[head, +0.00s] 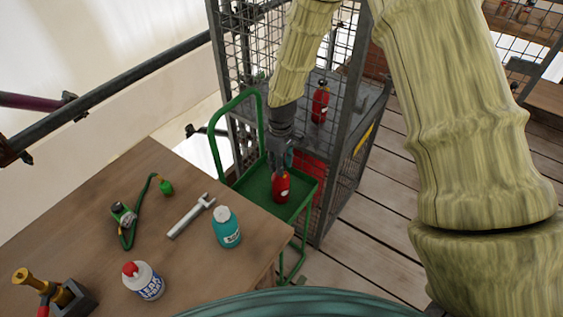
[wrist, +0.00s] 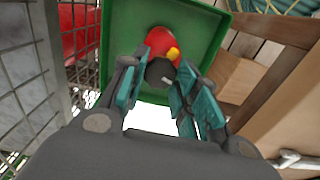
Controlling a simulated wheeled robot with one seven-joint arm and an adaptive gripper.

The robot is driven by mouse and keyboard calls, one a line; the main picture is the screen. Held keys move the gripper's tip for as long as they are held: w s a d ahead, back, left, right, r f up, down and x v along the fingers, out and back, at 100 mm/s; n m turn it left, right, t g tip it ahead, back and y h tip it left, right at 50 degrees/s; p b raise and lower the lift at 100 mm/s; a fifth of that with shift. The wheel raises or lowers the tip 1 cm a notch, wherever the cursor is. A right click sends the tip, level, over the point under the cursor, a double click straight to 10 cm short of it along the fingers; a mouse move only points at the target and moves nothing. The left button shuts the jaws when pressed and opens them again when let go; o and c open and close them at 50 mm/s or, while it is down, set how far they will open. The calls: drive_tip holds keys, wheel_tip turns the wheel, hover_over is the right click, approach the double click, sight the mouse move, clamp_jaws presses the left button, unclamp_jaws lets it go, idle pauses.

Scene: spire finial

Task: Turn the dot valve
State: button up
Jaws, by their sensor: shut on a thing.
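My gripper (head: 279,160) reaches down over the green trolley (head: 243,186) and is shut on the top of a small red cylinder (head: 281,188). The cylinder stands upright in the tray. In the wrist view, the red cylinder (wrist: 161,41) shows a dark top and a yellow part between the teal fingers (wrist: 158,92). The fingers hide part of its top. I cannot make out a dot mark on it. A second red cylinder (head: 320,103) with a dark top stands on the cage shelf.
The wooden table (head: 90,225) holds a wrench (head: 190,216), a teal bottle (head: 226,229), a white bottle with a red cap (head: 146,281), a green hose with a gauge (head: 125,214) and a brass fitting (head: 55,287). A mesh cage (head: 240,60) stands close behind the trolley.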

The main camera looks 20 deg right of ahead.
drive_tip(key=shift+m+p, duration=0.35)
drive_tip(key=shift+m, duration=0.85)
drive_tip(key=o, duration=1)
wheel_tip(320, 180, up, 12)
